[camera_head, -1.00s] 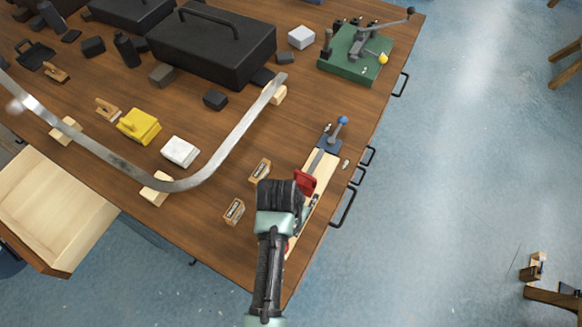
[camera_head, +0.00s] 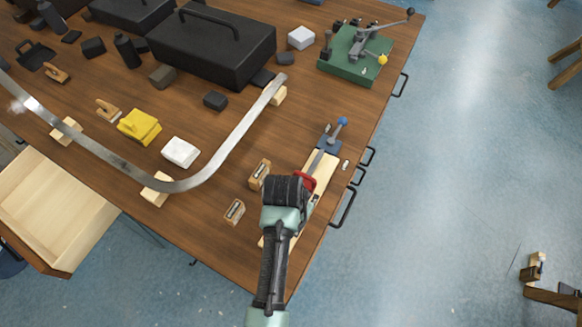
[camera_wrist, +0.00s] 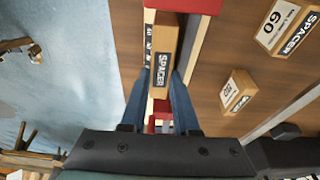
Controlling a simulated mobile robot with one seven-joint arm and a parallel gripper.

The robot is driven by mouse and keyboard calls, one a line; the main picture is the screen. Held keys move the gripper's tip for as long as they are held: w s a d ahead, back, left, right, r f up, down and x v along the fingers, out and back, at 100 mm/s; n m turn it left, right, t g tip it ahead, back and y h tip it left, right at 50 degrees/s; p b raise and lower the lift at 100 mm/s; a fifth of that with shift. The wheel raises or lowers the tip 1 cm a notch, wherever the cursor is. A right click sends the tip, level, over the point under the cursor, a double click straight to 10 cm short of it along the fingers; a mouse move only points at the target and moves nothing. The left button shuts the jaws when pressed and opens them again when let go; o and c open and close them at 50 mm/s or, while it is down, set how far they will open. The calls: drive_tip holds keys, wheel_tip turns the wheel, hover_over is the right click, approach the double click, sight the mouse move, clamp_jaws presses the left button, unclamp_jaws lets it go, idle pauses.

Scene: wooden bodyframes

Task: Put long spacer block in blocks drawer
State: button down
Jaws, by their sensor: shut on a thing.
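My gripper (camera_wrist: 161,82) has its two blue fingers shut on a wooden block labelled SPACER (camera_wrist: 165,45). In the wrist view the block lies between the fingertips, with red parts of a jig (camera_wrist: 205,5) close by. I cannot tell whether the block is clear of the jig. In the head view my gripper is over the jig (camera_head: 322,160) near the table's right edge, and my wrist hides the block. An open, empty-looking light wood drawer (camera_head: 55,205) juts out at the left; I see no label on it.
Two other spacer blocks stand left of my gripper, one nearer the jig (camera_head: 259,174) and one nearer the front edge (camera_head: 234,211). A curved metal strip (camera_head: 110,157) on wooden supports spans the table toward the drawer. Yellow (camera_head: 139,126) and white (camera_head: 180,152) blocks lie behind it.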

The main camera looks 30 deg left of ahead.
drive_tip(key=shift+r, duration=0.1)
drive_tip(key=p+v, duration=0.2)
drive_tip(key=w+p+v, duration=0.1)
drive_tip(key=p+v, duration=0.1)
drive_tip(key=p, duration=0.1)
drive_tip(key=p+v, duration=0.2)
drive_tip(key=shift+w+r, duration=0.2)
drive_tip(key=shift+r, duration=0.4)
drive_tip(key=shift+f, duration=0.15)
